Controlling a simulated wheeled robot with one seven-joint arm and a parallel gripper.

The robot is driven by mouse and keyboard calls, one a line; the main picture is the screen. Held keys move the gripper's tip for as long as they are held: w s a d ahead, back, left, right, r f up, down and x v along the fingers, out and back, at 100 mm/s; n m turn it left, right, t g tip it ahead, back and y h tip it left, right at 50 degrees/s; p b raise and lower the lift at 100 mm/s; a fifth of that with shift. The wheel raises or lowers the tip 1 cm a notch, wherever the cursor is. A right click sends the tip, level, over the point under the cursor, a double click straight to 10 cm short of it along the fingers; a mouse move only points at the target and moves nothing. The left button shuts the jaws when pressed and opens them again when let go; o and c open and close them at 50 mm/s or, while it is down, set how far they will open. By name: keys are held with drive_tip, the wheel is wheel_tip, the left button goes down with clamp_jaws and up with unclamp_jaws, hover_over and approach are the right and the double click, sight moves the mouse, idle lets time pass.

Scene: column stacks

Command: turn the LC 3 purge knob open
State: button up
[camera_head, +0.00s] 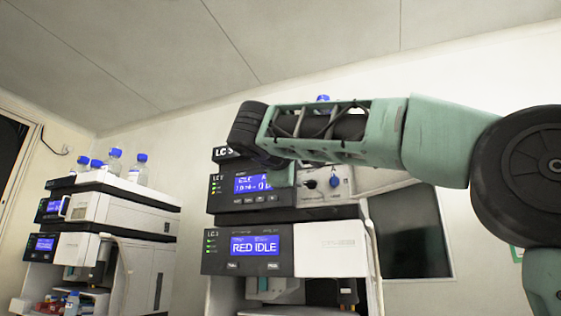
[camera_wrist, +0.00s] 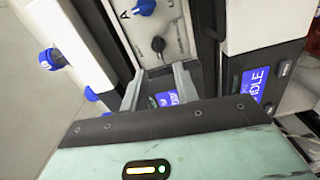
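The LC 3 stack (camera_head: 318,250) stands in the middle of the head view. Its upper pale panel carries a black knob (camera_head: 310,184) and a blue knob (camera_head: 335,182). In the wrist view the black knob (camera_wrist: 158,45) is just past my fingertips, and the blue knob (camera_wrist: 145,7) is at the top edge. The labels beside them are too small to read surely, so I cannot tell which is named purge. My gripper (camera_wrist: 158,74) is open and empty, its two fingers spread and apart from the black knob.
A second stack (camera_head: 120,215) with blue-capped bottles (camera_head: 113,161) stands at left. A dark screen (camera_head: 410,232) is on the right wall.

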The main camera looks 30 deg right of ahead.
drive_tip(key=v, duration=1)
drive_tip(key=shift+s+a+b, duration=0.25)
drive_tip(key=shift+a+b, duration=0.05)
drive_tip(key=shift+b, duration=0.1)
